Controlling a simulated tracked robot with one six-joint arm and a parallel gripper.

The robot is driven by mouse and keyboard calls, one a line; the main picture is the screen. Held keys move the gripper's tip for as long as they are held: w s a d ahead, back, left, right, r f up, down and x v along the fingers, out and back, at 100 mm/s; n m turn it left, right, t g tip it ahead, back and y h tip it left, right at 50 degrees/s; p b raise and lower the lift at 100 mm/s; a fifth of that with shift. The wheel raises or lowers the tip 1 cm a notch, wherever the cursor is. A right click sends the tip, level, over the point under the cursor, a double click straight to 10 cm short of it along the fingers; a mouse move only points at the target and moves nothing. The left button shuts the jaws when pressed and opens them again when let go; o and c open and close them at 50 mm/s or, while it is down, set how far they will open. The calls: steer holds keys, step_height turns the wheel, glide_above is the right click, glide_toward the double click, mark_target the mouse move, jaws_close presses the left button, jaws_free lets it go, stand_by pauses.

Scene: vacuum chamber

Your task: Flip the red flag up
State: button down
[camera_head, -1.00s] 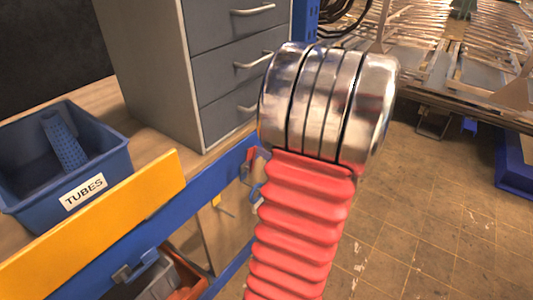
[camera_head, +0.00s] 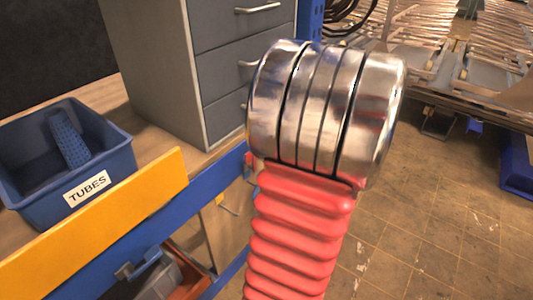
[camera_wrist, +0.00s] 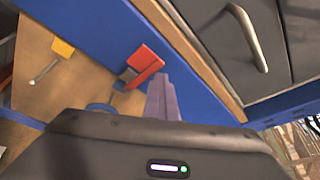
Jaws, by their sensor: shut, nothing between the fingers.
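The red flag (camera_wrist: 144,60) is a small red piece at the blue panel in the wrist view, with a dark part beside it. A small bit of red, likely the flag, shows at the left edge of my arm in the head view (camera_head: 250,166); my arm hides the rest. My gripper (camera_wrist: 161,82) has its narrow grey-purple fingers together and empty. In the wrist view the fingertips appear just below the flag's lower right end. I cannot tell whether they touch it.
A blue bin (camera_head: 100,140) labelled TUBES stands on the bench at left, behind a yellow board (camera_head: 110,225). Grey drawers (camera_head: 230,65) with metal handles stand beyond, close to my gripper's right in the wrist view. A yellow tab (camera_wrist: 63,48) is left of the flag. Open floor lies right.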

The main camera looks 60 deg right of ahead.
steer(key=shift+w+a+y, duration=0.2)
steer(key=shift+a+y, duration=0.1)
steer(key=d, duration=0.5)
steer(key=s+a, duration=0.5)
steer(key=s, duration=0.5)
steer(key=shift+w, duration=0.1)
stand_by(0.4)
